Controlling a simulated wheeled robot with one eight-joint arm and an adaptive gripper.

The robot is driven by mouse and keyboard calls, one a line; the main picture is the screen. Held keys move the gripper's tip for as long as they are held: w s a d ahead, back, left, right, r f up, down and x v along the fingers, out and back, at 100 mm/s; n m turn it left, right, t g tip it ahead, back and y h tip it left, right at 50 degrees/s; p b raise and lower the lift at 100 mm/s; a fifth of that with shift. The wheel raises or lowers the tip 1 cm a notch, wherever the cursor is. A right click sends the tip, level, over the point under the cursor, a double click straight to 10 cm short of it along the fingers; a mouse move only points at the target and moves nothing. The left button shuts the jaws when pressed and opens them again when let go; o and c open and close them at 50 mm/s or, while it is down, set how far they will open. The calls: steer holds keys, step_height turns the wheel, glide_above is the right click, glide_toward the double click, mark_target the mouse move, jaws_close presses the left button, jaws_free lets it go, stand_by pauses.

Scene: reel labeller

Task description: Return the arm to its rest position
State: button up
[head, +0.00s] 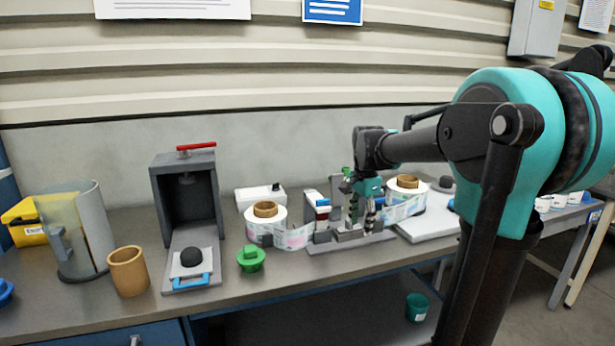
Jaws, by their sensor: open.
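My arm reaches in from the right of the head view, its teal and black links in front of the bench. My gripper (362,213) points down over the reel labeller (350,239) and its fingers are apart. I cannot tell whether the fingers touch the labeller. The labeller carries a label reel on the left (266,222) and another reel on the right (407,188), with printed label strip between them. The gripper hides part of the labeller's middle.
On the bench (120,320) stand a grey press with a red handle (187,190), a clear cylinder (75,235), a tan cup (128,270) and a green knob-like piece (251,259). A white box (260,195) stands behind. A teal cup (416,307) is on the lower shelf.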

steer(key=s+d+f+n+t, duration=0.1)
steer(key=s+f+n+t, duration=0.1)
steer(key=s+f+n, duration=0.4)
steer(key=s+d+f+n+t, duration=0.1)
steer(key=s+f+n, duration=0.5)
steer(key=s+f, duration=0.7)
steer(key=shift+s+d+n+t, duration=0.4)
steer(key=shift+s+d, duration=0.1)
steer(key=shift+d, duration=0.25)
steer(key=shift+c, duration=0.2)
